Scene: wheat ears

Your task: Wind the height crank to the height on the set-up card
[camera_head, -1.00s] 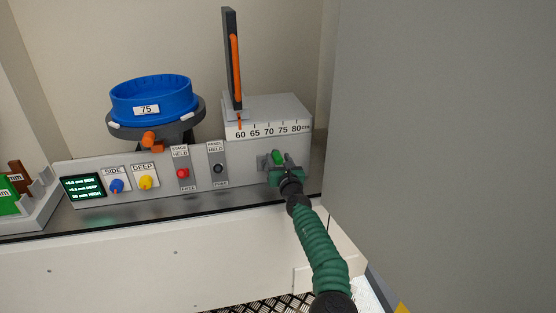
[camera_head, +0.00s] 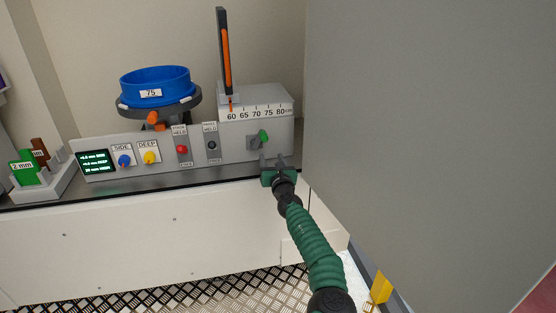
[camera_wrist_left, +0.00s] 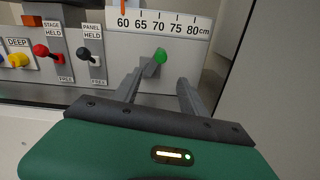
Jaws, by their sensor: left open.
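The height crank, a grey arm with a green knob (camera_head: 264,136), is on the front of the grey box under the height scale (camera_head: 256,111). The scale runs from 60 to 80 cm, and its orange pointer (camera_head: 231,106) stands at about 60. My left gripper (camera_head: 273,160) is open and empty, in front of and below the knob, apart from it. In the left wrist view the green knob (camera_wrist_left: 160,56) shows beyond and between the open fingers (camera_wrist_left: 160,82). I cannot make out a set-up card. My right gripper is out of view.
A blue ring labelled 75 (camera_head: 155,85) sits on a dark stage. The side knob (camera_head: 124,160), deep knob (camera_head: 149,157) and two levers line the panel beside a small display (camera_head: 96,162). A grey wall (camera_head: 430,140) closes the right side.

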